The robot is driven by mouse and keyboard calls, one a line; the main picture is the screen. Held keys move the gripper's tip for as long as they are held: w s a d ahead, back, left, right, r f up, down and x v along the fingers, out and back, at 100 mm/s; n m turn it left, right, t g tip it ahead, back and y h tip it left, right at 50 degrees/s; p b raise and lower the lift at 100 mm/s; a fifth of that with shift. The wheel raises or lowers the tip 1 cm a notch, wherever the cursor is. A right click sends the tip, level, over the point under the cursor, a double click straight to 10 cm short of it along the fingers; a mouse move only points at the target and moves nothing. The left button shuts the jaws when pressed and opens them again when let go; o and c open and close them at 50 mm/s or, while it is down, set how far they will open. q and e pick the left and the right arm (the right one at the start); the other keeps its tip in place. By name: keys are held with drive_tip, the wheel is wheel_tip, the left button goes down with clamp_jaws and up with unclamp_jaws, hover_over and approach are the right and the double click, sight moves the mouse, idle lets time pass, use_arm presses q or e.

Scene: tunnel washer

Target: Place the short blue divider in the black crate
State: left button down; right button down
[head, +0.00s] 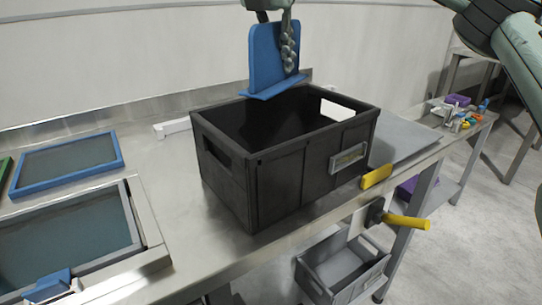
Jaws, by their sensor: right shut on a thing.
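The short blue divider (266,56) is upright, with a flat foot along its lower edge. It is in the upper middle of the head view, over the far rim of the black crate. My right gripper (287,45) is shut on the divider at its right side. The black crate (281,185) stands on the steel table, open at the top, with a label holder on its front. Its inside is dark and looks empty where I can see. Whether the divider's foot touches the rim I cannot tell. My left gripper is not in view.
A grey plate (400,137) lies right of the crate. A yellow handle (405,221) sticks out at the table's front edge. A grey crate (345,266) sits below. A side table (463,120) holds small items.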

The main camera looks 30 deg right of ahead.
wheel_tip(320, 180, down, 13)
drive_tip(key=shift+f, duration=0.7)
wheel_tip(320, 180, down, 3)
drive_tip(key=shift+f, duration=0.25)
drive_tip(key=c, duration=2)
unclamp_jaws()
drive_tip(key=shift+f, duration=0.1)
drive_tip(key=o, duration=0.4)
drive_tip(key=shift+c, duration=0.2)
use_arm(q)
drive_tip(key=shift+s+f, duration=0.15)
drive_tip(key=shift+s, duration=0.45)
